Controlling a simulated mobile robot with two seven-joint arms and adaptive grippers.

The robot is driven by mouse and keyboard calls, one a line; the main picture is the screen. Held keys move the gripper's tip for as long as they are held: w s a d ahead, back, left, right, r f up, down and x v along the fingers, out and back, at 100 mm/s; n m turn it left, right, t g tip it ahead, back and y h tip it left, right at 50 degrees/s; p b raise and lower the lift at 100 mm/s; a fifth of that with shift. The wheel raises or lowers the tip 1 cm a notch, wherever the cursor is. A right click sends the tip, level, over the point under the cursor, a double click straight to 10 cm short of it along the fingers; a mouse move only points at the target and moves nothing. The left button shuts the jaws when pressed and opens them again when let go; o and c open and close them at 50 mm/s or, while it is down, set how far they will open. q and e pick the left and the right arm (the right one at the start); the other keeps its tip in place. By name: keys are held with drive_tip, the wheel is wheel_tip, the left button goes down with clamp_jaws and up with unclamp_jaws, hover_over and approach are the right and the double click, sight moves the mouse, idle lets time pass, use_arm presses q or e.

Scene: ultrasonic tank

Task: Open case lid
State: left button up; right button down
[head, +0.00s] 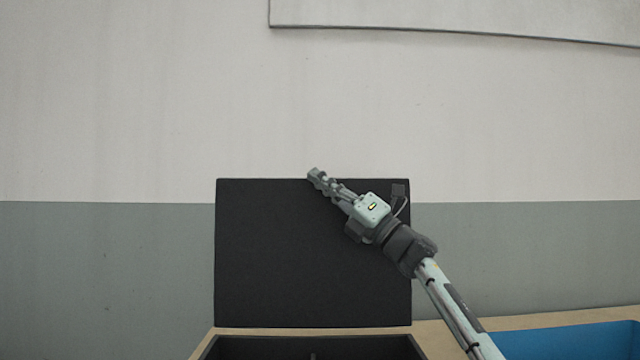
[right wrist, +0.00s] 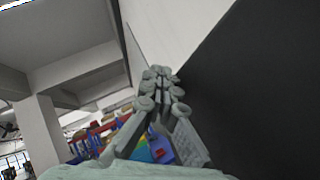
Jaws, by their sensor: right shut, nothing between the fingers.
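The black case (head: 330,347) sits at the bottom middle of the head view, and only its back part shows. Its lid (head: 270,255) stands up, close to upright, behind the case opening. My right gripper (head: 314,174) is shut and empty. In the head view its fingertips are at the lid's top edge, with the hand in front of the lid's upper right part. In the right wrist view the closed fingers (right wrist: 160,72) are beside the dark lid (right wrist: 260,90). I cannot tell whether they touch it. My left gripper is not in view.
A wooden table (head: 455,329) holds the case. A blue surface (head: 575,343) lies at the right. A plain wall (head: 110,260) stands behind. In the right wrist view, blurred coloured items (right wrist: 110,127) show in the distance.

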drive_tip(key=shift+w, duration=0.6)
wheel_tip(320, 180, up, 10)
idle(0.5)
